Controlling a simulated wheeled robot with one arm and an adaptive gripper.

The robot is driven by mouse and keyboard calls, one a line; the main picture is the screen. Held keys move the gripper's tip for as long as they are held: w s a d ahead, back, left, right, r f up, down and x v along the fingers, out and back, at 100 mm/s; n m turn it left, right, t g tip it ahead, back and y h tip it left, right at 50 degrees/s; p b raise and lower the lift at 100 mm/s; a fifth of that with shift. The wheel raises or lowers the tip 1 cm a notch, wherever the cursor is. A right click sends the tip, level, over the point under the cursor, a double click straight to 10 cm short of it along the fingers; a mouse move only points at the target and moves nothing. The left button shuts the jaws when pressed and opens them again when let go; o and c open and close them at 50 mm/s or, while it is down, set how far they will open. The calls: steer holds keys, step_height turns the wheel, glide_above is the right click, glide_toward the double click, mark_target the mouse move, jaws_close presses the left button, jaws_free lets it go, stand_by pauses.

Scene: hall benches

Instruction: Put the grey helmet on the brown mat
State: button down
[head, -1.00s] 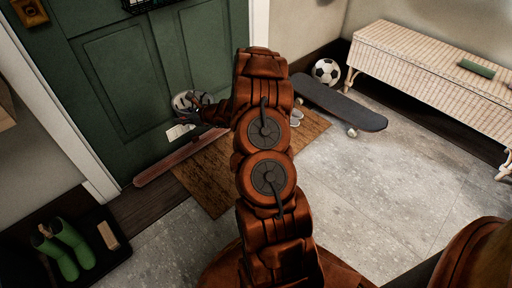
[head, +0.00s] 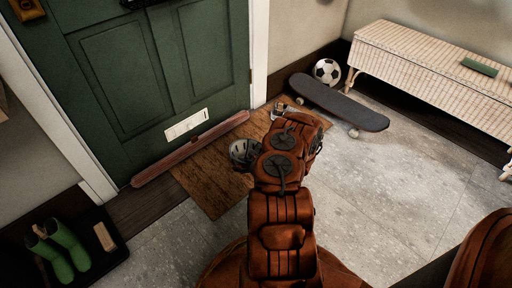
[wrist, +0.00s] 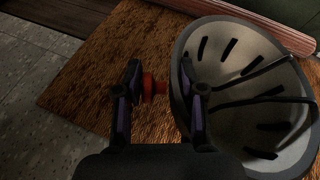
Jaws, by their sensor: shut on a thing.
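The grey helmet (head: 243,152) shows in the head view just left of my arm, over the brown mat (head: 205,185). In the wrist view the helmet (wrist: 245,60) is large at the right, its hollow inside with dark slots and straps facing the camera. My gripper (wrist: 158,88) is shut on the helmet at its left rim, with a small red piece between the fingers. The mat (wrist: 90,75) lies below and behind it in the wrist view. Whether the helmet touches the mat I cannot tell. My arm hides the mat's right part and the gripper in the head view.
A green door (head: 140,75) with a reddish draught strip (head: 190,150) borders the mat's far side. Green boots (head: 65,250) stand on a dark tray at lower left. A skateboard (head: 340,102), football (head: 327,71) and wicker bench (head: 430,70) are at right. Grey floor is clear between.

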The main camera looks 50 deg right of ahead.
steer(key=shift+s+f, duration=0.3)
steer(key=shift+f, duration=0.2)
steer(key=shift+w+a+f+b, duration=0.8)
steer(key=shift+w+a+b, duration=0.7)
steer(key=shift+w, duration=0.55)
steer(key=shift+w+a+f+b, duration=0.8)
steer(key=shift+w+a+b, duration=0.4)
steer(key=shift+w+a, duration=0.75)
steer(key=shift+w+a+f+b, duration=0.8)
steer(key=shift+w+a+b, duration=0.6)
steer(key=shift+w, duration=0.8)
steer(key=shift+f, duration=0.1)
steer(key=c, duration=0.7)
jaws_free()
steer(key=shift+f, duration=0.1)
